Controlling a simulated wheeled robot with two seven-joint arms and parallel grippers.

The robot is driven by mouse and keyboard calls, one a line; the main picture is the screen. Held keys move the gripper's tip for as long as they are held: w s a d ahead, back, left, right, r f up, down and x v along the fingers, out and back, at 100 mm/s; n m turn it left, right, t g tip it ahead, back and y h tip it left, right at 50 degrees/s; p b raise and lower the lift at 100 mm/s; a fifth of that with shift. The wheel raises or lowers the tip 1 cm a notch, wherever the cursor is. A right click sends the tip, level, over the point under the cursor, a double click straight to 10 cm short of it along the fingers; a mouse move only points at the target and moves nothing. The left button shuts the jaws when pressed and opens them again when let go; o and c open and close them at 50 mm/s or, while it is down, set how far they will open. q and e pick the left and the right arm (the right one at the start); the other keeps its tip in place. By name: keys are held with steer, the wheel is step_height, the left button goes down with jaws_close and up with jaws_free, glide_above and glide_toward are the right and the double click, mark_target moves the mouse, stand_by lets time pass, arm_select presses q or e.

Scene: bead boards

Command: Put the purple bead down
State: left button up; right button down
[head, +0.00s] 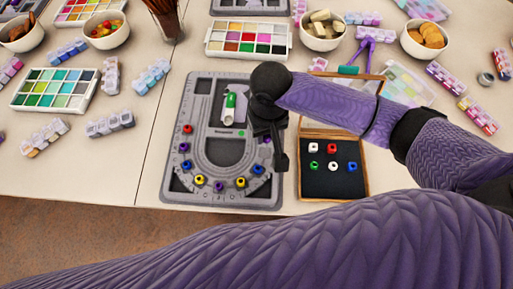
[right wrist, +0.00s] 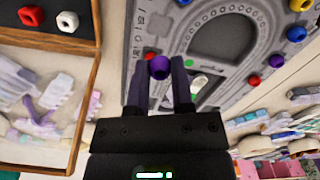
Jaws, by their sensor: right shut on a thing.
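The purple bead (right wrist: 158,67) is between the fingertips of my right gripper (right wrist: 160,85), which is shut on it. In the head view my right gripper (head: 270,142) is over the right side of the grey bead board (head: 174,105), and a bit of purple shows beside it. The right wrist view shows the board (right wrist: 142,28) behind the bead; I cannot tell whether the bead touches it. Red, purple, blue and yellow beads, such as a yellow bead (head: 199,181), sit along the board's U-shaped groove. My left gripper is not in view.
A dark wooden-rimmed tray (head: 365,187) with several loose beads stands right of the board. Paint boxes, bowls and bead strips crowd the table (head: 152,110) behind and left.

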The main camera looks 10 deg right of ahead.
mark_target(266, 154)
step_height(266, 154, down, 7)
steer(key=b, duration=0.3)
steer(key=shift+r, duration=0.1)
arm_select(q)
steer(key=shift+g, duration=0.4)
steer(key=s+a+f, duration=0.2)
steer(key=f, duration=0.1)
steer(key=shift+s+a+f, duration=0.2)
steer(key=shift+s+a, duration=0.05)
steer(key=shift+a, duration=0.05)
arm_select(e)
steer(key=shift+f, duration=0.25)
steer(key=c, duration=0.7)
jaws_free()
steer(key=shift+s+f, duration=0.1)
steer(key=shift+s, duration=0.05)
steer(key=shift+o, duration=1.1)
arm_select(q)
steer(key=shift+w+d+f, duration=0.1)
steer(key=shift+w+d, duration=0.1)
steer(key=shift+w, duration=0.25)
arm_select(e)
steer(key=shift+f, duration=0.1)
